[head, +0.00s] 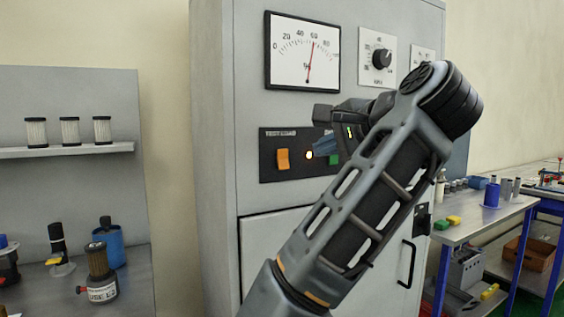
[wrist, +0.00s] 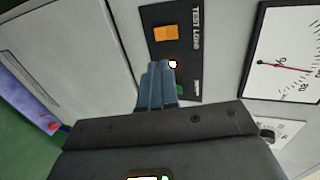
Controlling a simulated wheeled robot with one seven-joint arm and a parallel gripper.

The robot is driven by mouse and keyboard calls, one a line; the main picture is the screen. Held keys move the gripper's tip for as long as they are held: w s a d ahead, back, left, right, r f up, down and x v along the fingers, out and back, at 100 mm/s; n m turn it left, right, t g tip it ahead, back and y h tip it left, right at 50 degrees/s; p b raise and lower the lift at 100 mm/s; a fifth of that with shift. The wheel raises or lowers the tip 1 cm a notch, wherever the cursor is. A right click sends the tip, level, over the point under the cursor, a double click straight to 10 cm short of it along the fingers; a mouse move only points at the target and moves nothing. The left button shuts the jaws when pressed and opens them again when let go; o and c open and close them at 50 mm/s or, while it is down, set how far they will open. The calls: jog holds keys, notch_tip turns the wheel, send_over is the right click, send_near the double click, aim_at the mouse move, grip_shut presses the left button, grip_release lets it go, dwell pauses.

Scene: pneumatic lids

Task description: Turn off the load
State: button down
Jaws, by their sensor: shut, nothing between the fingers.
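The dark TEST LOAD panel (head: 270,172) is on the front of the grey cabinet. It carries an orange rocker switch (head: 283,159) at its left, a glowing lamp (head: 309,155) and a green button (head: 333,160) partly behind my gripper. My gripper (head: 316,151) is shut and empty in front of the panel, with its tips close to the lamp, right of the orange switch. In the wrist view the closed fingers (wrist: 159,68) end beside the lamp (wrist: 173,64), and the orange switch (wrist: 165,33) is unobstructed. Contact with the panel cannot be told.
A percent gauge (head: 303,50) above the panel has its red needle near 60. A black knob (head: 382,58) is to its right. A cabinet door with a black handle (head: 407,262) is below. A filter shelf (head: 65,151) stands left, and a workbench (head: 478,222) right.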

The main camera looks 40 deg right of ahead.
aim_at(282, 165)
jog(key=shift+w, duration=0.1)
dwell(0.3)
jog(key=p+x, duration=0.1)
jog(key=x, duration=1.3)
jog(key=shift+p, duration=0.3)
jog(key=shift+f, duration=0.1)
jog(key=shift+f+b, duration=0.2)
jog(key=shift+b, duration=0.45)
jog(key=shift+w+f+t+b, duration=0.25)
jog(key=shift+t+b, duration=0.35)
jog(key=shift+b, duration=0.6)
jog(key=shift+r, duration=0.35)
jog(key=shift+s+p, duration=0.1)
jog(key=shift+p, duration=0.2)
